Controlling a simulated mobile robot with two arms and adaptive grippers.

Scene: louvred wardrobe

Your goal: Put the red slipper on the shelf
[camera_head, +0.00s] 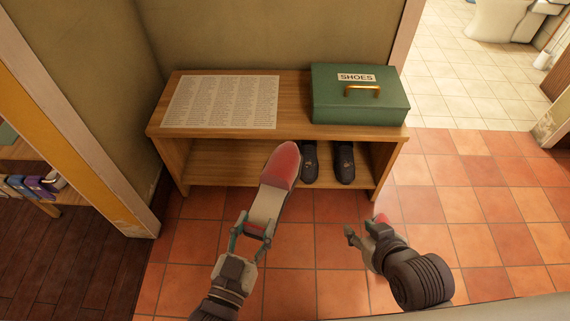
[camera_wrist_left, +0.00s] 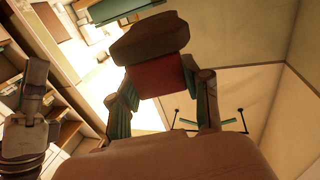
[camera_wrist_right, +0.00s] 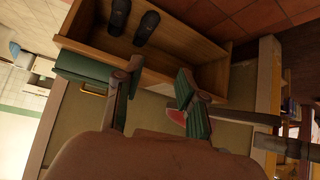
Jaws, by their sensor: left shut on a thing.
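The red slipper (camera_head: 283,167) has a red toe and a pale insole. It points away from me, with its toe overlapping the bench's lower shelf (camera_head: 225,163) in the head view; I cannot tell whether it touches. My left gripper (camera_head: 253,228) is shut on its heel end. In the left wrist view the slipper (camera_wrist_left: 157,76) shows red between the fingers. My right gripper (camera_head: 368,232) is open, over the tiles to the right of the slipper. In the right wrist view its fingers (camera_wrist_right: 155,92) are apart, and the slipper's red toe (camera_wrist_right: 180,118) shows partly behind one finger.
Two dark slippers (camera_head: 327,163) stand side by side on the lower shelf, right of the red toe. A green SHOES box (camera_head: 355,108) and a printed sheet (camera_head: 222,102) lie on the bench top (camera_head: 294,110). The lower shelf's left part is clear. A yellow-edged frame (camera_head: 85,130) stands left.

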